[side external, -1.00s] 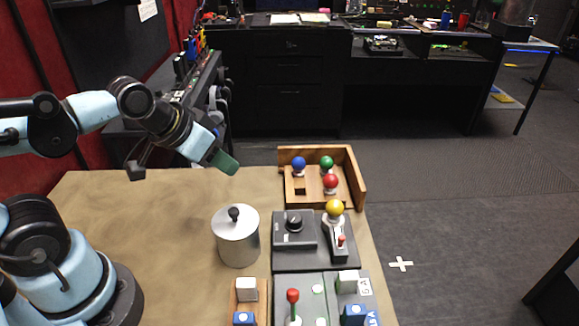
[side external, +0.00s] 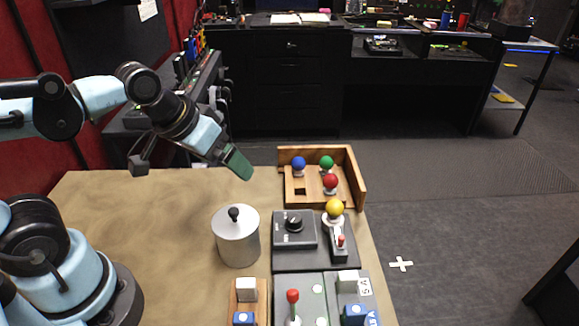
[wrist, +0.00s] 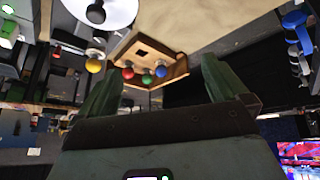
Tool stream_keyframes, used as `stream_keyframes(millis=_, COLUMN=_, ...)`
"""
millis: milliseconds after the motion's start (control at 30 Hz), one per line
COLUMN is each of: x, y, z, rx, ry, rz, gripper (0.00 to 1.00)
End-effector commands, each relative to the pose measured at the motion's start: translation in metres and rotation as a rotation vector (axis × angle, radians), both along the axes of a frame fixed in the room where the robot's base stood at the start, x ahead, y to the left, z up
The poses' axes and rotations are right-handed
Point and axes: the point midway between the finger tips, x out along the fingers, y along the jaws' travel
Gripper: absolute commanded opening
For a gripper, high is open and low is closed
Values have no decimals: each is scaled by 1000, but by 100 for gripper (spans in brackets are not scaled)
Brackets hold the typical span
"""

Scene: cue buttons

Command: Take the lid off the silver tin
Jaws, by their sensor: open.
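The silver tin (side external: 238,243) stands upright on the wooden table. Its lid (side external: 222,221) is on top, with a black knob (side external: 233,213) in the middle. In the wrist view the pale lid (wrist: 112,8) and its dark knob (wrist: 96,13) show at the top left. My gripper (side external: 240,164) is in the air above the table's far part, behind the tin and higher than it, touching nothing. In the wrist view its two green fingers (wrist: 160,90) are spread apart with nothing between them.
Right of the tin stand a grey box with a black dial (side external: 294,222) and a yellow-ball joystick (side external: 335,208). Behind is a wooden tray (side external: 361,184) with blue, green and red balls. In front are blocks and a red-topped lever (side external: 293,296). The table left of the tin is clear.

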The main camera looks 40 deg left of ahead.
Motion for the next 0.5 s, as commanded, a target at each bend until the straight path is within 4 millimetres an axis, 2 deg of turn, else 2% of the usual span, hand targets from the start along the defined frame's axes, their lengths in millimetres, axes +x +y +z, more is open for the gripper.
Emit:
stream_keyframes(millis=133, x=-4, y=-23, z=18, rx=-110, ry=182, rz=179, gripper=100)
stream_keyframes(millis=300, x=-15, y=-46, z=39, rx=-165, ry=382, rz=426, gripper=100)
stream_keyframes(millis=500, x=-25, y=-59, z=55, rx=-161, ry=500, rz=617, gripper=100)
